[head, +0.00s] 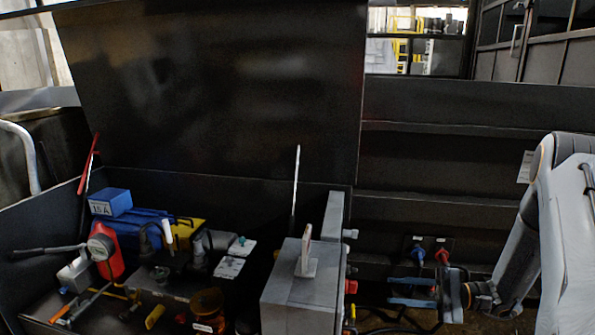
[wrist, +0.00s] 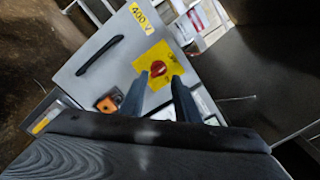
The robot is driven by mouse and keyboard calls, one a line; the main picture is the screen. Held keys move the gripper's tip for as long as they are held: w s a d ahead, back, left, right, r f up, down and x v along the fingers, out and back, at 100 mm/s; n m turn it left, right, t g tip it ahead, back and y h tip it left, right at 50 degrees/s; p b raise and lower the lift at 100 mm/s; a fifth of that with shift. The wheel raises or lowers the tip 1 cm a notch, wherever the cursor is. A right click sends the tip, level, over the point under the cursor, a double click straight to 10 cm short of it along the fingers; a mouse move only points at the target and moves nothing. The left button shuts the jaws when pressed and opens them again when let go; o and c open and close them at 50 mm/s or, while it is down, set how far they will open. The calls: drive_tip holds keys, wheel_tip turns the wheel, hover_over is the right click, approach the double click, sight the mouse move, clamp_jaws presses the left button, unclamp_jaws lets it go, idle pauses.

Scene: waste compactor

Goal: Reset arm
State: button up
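My gripper (head: 393,291) is at the right in the head view, with its fingers pointing left toward the grey cabinet (head: 300,290). The fingers stand apart with nothing between them. In the wrist view my gripper (wrist: 158,92) is also open and empty. Its fingers overlap the view of a yellow plate (wrist: 152,56) with a red rotary switch (wrist: 158,68). The plate is on a grey panel with a black handle (wrist: 100,55) and a yellow "400 V" label (wrist: 142,17). I cannot tell the exact gap to the panel.
A dark bin with a raised lid (head: 215,80) holds tools, a blue box (head: 110,202) and a red item (head: 108,255) at the left. Blue (head: 418,254) and red (head: 442,256) connectors sit behind my gripper. A dark ribbed wall (head: 440,150) stands behind.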

drive_tip(key=s+a+r+n+g+h, duration=0.4)
drive_tip(key=s+a+g+h, duration=0.2)
drive_tip(key=s+a, duration=0.2)
drive_tip(key=s+r+n+t+h, duration=0.2)
drive_tip(key=s+r+n+h, duration=0.4)
drive_tip(key=s+h, duration=0.5)
drive_tip(key=shift+s+d+n+t+p, duration=0.3)
drive_tip(key=shift+d+n+p, duration=0.1)
drive_tip(key=shift+n+p, duration=0.1)
drive_tip(key=shift+r, duration=0.1)
idle(0.3)
